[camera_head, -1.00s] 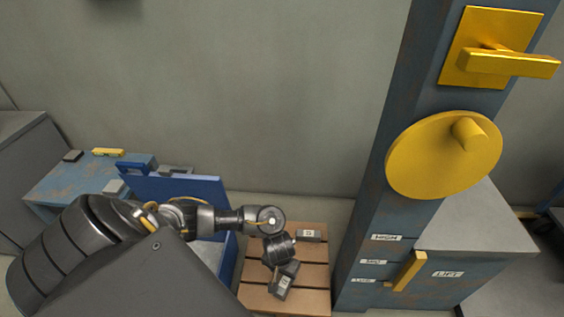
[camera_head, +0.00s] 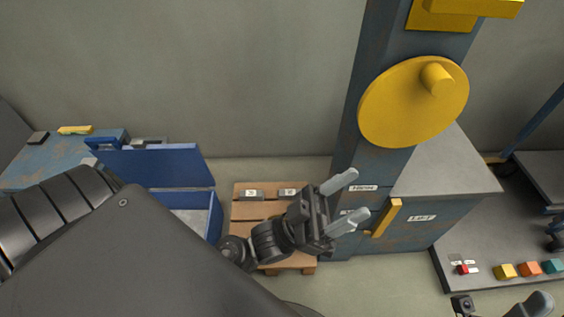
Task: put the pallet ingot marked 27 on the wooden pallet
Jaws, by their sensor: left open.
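The wooden pallet (camera_head: 241,213) stands on the floor, left of the blue column. Two dark grey ingots with pale labels lie on its back part, a left ingot (camera_head: 252,195) and a right ingot (camera_head: 288,192). Their marks are too small to read, so I cannot tell which is 27. My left gripper (camera_head: 360,191) is open and empty, its two pale fingers spread and pointing right, above the pallet's right side and in front of the column. It hides part of the pallet's front. Part of my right gripper (camera_head: 500,305) shows at the bottom right edge; its jaws are unclear.
A blue box with a raised lid (camera_head: 160,166) stands left of the pallet. The blue column (camera_head: 376,110) carries a yellow disc (camera_head: 413,101) and a yellow lever (camera_head: 386,217). A grey platform at right holds red, yellow, orange and teal blocks (camera_head: 505,271).

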